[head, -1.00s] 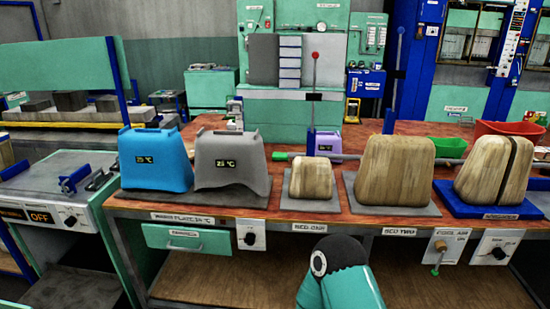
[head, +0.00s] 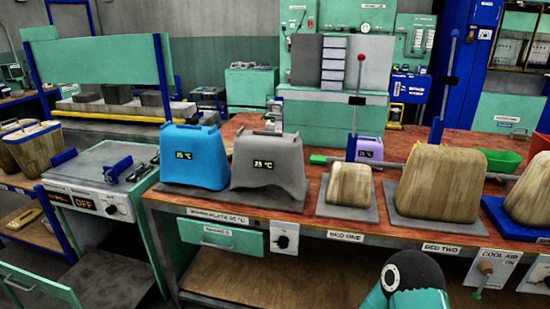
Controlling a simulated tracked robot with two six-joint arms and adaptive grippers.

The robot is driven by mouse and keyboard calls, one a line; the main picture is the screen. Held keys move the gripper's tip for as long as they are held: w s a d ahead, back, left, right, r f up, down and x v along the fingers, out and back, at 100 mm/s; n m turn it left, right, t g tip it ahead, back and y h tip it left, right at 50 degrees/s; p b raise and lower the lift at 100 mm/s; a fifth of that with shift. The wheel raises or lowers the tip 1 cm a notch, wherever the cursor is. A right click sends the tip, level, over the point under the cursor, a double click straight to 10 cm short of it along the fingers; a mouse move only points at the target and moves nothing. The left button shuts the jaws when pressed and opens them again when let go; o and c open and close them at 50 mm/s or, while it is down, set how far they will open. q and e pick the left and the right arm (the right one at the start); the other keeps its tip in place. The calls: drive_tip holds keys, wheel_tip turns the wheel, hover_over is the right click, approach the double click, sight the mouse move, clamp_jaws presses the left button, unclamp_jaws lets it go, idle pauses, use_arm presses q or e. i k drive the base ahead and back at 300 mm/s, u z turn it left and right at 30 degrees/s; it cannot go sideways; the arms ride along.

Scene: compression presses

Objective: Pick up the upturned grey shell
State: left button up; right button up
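The grey shell (head: 268,166) stands upturned on the warm plate (head: 284,202) on the red-brown bench, with its wavy rim down and a small temperature display on its front. A blue upturned shell (head: 195,160) stands just left of it on the same plate. A purple shell (head: 369,151) shows partly behind, farther right. Nothing grips the grey shell. Neither of my grippers is in view; a teal and black part of my arm shows at the bottom edge.
Wooden forms stand on bed one (head: 349,186) and bed two (head: 440,183), to the right. A green lever handle (head: 318,160) lies between the grey shell and the bed one form. A press marked OFF (head: 88,203) stands left. A green tray (head: 493,160) sits at right.

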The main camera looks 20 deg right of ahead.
sight(260, 159)
drive_tip(key=i, duration=0.9)
drive_tip(key=u, duration=0.05)
